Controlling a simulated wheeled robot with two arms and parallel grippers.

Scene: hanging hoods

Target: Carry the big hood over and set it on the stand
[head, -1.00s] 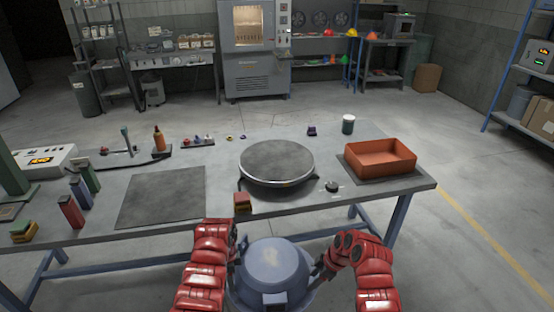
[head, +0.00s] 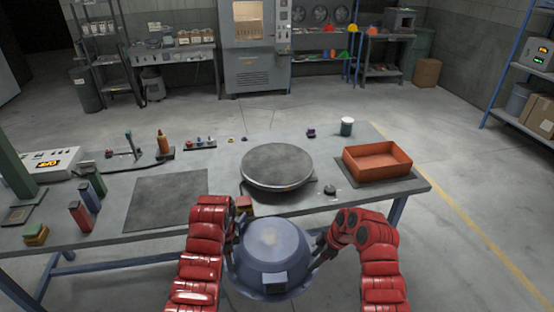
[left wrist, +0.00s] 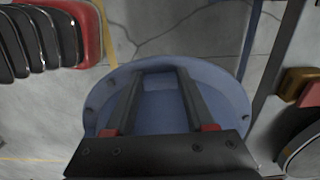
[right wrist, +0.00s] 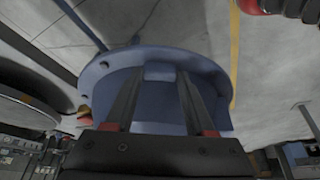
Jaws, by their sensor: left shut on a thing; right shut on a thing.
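The big hood (head: 272,247) is a blue-grey dome with a wide flange and a small box on its near side. It hangs between my two grippers in front of the table's near edge. My left gripper (head: 236,247) is shut on its left side, and my right gripper (head: 318,254) is shut on its right side. The hood also fills the middle of the left wrist view (left wrist: 226,95) and the right wrist view (right wrist: 155,102). The stand appears to be the round grey disc (head: 277,163) on the table, just beyond the hood, with nothing on it.
On the table (head: 225,170), a red block (head: 245,203) and a dark knob (head: 330,190) sit near the disc. An orange tray (head: 377,162) is to its right, a dark mat (head: 168,198) to its left. A dark jar (head: 347,127) stands behind.

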